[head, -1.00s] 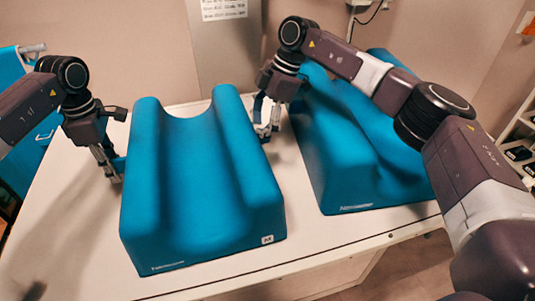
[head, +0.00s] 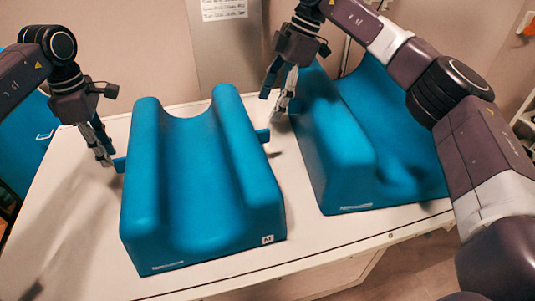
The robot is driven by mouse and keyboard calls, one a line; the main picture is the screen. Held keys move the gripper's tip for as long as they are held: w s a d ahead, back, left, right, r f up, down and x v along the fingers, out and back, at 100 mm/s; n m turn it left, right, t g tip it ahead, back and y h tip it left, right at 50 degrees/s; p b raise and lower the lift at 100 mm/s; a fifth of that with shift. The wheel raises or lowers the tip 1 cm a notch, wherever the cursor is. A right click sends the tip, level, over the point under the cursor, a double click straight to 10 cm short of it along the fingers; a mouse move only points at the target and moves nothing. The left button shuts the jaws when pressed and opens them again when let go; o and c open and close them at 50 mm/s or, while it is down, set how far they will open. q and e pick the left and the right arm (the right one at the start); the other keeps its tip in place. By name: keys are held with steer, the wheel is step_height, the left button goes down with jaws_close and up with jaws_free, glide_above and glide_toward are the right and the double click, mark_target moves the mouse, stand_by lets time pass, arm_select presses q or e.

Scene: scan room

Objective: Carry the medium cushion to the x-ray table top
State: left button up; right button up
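The medium cushion (head: 190,185) is the blue grooved block with a small white tag marked M at its front right corner. It stands on a white table at the centre left of the head view. Small blue tabs stick out from its left and right sides. My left gripper (head: 104,148) is just left of the cushion, by the left tab, and looks empty with its fingers pointing down. My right gripper (head: 278,97) is raised behind and right of the right tab, apart from the cushion. The x-ray table top cannot be made out for certain.
A larger blue cushion (head: 340,165) stands right of the medium one on the white table (head: 70,220), with a narrow gap between them. The table's front left is clear. A wall with a paper notice (head: 223,9) is behind. Shelving shows at the right edge.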

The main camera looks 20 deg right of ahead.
steer(key=shift+v, duration=1.45)
steer(key=shift+s+f, duration=0.1)
